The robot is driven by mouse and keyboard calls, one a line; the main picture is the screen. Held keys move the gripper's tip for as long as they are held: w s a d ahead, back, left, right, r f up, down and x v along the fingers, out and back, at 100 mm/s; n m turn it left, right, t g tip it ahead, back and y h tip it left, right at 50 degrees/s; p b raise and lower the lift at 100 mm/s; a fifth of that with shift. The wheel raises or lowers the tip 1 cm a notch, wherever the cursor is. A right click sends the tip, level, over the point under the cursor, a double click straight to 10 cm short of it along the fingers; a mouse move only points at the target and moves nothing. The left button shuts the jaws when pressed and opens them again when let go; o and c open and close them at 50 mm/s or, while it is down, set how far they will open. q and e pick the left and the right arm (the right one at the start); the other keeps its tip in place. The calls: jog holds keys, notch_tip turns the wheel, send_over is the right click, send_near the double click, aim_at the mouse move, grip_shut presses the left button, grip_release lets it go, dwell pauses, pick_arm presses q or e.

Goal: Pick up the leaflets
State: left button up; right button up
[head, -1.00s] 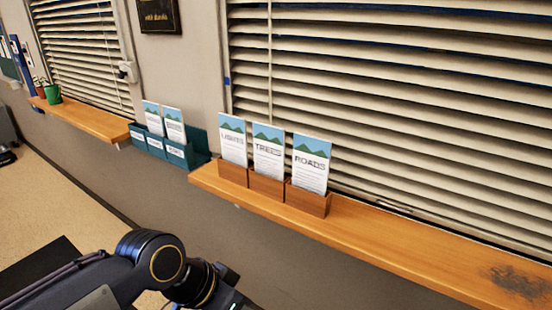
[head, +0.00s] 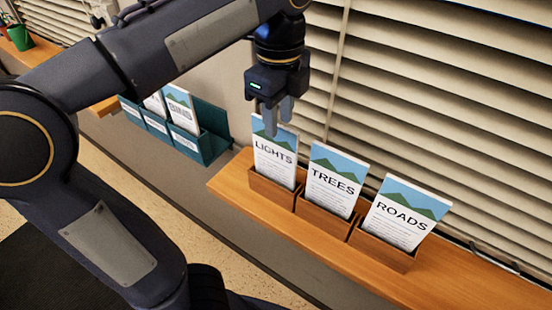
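Three upright leaflets stand in wooden holders on the sill: LIGHTS (head: 275,160), TREES (head: 332,186) and ROADS (head: 405,214). Each has a blue and green picture at its top. My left gripper (head: 279,117) points down at the top edge of the LIGHTS leaflet. Its two fingers are apart with a gap between them, and one finger covers part of the leaflet's top. I cannot tell whether it touches the leaflet. More leaflets (head: 182,110) stand in a teal holder (head: 214,132) to the left, partly hidden by my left arm. My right gripper is not in view.
The wooden sill (head: 232,186) runs along the wall under closed blinds (head: 430,110). The wooden holders (head: 321,224) stand side by side near its left end. A green pot (head: 18,37) stands at the far left.

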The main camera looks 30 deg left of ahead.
aim_at(279, 132)
pick_arm(q)
jog(key=f, duration=0.4)
jog(key=shift+w+f, duration=0.1)
jog(key=shift+w, duration=0.1)
jog(key=shift+s+f, duration=0.1)
jog(key=shift+f, duration=0.45)
grip_shut()
